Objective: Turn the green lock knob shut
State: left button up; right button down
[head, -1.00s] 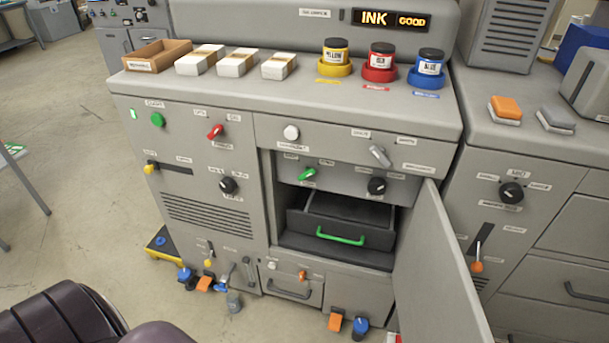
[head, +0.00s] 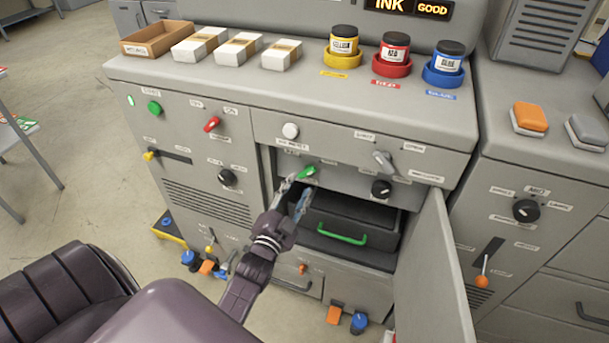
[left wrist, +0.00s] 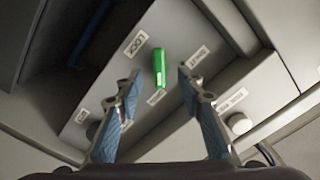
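The green lock knob (head: 307,172) sits on the panel above the drawer opening in the head view. In the left wrist view the green knob (left wrist: 159,67) lies just beyond and between my fingertips, beside a label reading LOCK. My left gripper (head: 298,187) reaches in from below and left, its fingers close to the knob. In the left wrist view my left gripper (left wrist: 158,82) is open, with a blue-padded finger on each side and nothing between them. Whether a finger touches the knob I cannot tell. My right gripper is not in view.
A dark drawer with a green handle (head: 342,237) sits in the open compartment below. The cabinet door (head: 432,265) stands open at right. A black knob (head: 381,188) and a grey lever (head: 382,160) are to the right, a white knob (head: 290,130) above.

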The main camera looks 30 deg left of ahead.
aim_at(305, 175)
pick_arm(q)
jog(key=x, duration=0.5)
jog(key=shift+w+f, duration=0.1)
jog(key=shift+w, duration=0.05)
grip_shut()
